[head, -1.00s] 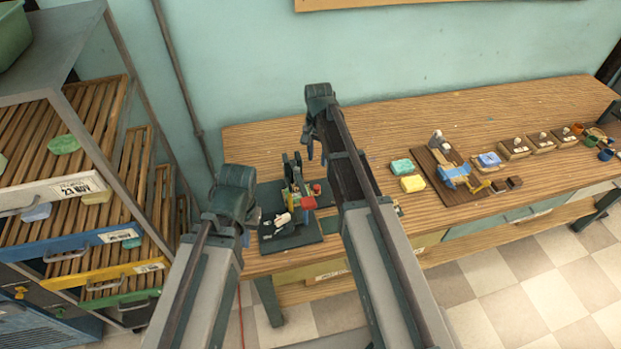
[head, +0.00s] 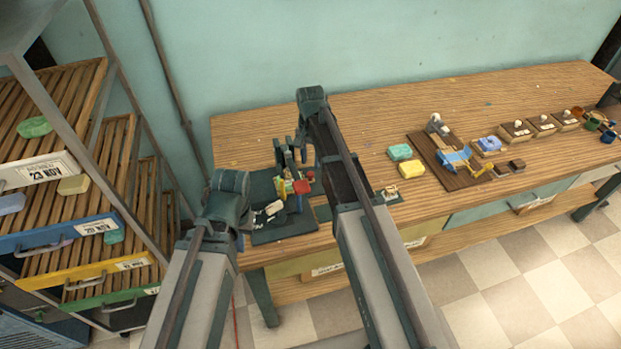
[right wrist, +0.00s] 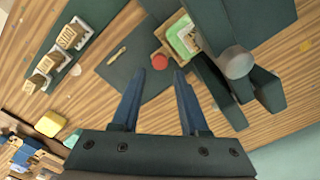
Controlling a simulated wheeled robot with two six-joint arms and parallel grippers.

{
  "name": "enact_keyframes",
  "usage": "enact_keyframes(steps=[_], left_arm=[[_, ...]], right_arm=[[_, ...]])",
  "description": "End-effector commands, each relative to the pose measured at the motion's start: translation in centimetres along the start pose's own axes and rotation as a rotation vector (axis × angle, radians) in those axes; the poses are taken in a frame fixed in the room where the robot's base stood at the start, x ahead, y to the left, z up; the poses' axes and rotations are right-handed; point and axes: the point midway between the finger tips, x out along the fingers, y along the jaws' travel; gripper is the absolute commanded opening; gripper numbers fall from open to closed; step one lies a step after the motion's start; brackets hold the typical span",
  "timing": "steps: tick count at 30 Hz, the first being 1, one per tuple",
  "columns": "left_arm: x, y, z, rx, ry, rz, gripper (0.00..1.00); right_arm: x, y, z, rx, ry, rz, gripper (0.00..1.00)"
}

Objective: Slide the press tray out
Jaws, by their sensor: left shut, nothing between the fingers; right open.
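The soap press (head: 287,160) stands at the left end of the wooden bench, with dark green uprights and base plates. It also shows in the right wrist view (right wrist: 215,80). A small tray with a pale green block (right wrist: 187,40) sits at the press, next to a round red knob (right wrist: 160,62). My right gripper (right wrist: 163,72) is open and empty above the bench, its fingertips pointing toward the knob and tray, apart from them as far as I can tell. My left gripper (head: 242,240) is shut and empty, left of the press; its fingers are mostly hidden by its arm.
A rack with slatted drawers (head: 60,180) stands at the left. Green (head: 400,152) and yellow (head: 412,170) soaps lie right of my right arm, beside a brown board (head: 448,170). Stamps (head: 517,130) stand farther right. The bench behind the soaps is largely clear.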

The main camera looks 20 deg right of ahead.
Motion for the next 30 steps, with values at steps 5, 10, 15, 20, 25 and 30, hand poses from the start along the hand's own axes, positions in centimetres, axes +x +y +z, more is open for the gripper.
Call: enact_keyframes(steps=[5, 10, 15, 20, 25, 30], left_arm=[[3.3, 0.3, -0.2, 0.0, 0.0, 0.0, 0.0], [5.0, 0.5, -0.3, 0.0, 0.0, 0.0, 0.0], [5.3, 0.5, -0.3, 0.0, 0.0, 0.0, 0.0], [5.2, 0.5, -0.3, 0.0, 0.0, 0.0, 0.0], [5.2, 0.5, -0.3, 0.0, 0.0, 0.0, 0.0], [5.2, 0.5, -0.3, 0.0, 0.0, 0.0, 0.0]], right_arm=[[3.3, 0.0, 0.0, 0.0, 0.0, 0.0, 0.44], [5.0, 0.0, 0.0, 0.0, 0.0, 0.0, 0.44], [5.4, 0.0, 0.0, 0.0, 0.0, 0.0, 0.44], [5.2, 0.0, 0.0, 0.0, 0.0, 0.0, 0.44], [5.2, 0.0, 0.0, 0.0, 0.0, 0.0, 0.24], [5.2, 0.0, 0.0, 0.0, 0.0, 0.0, 0.0]])
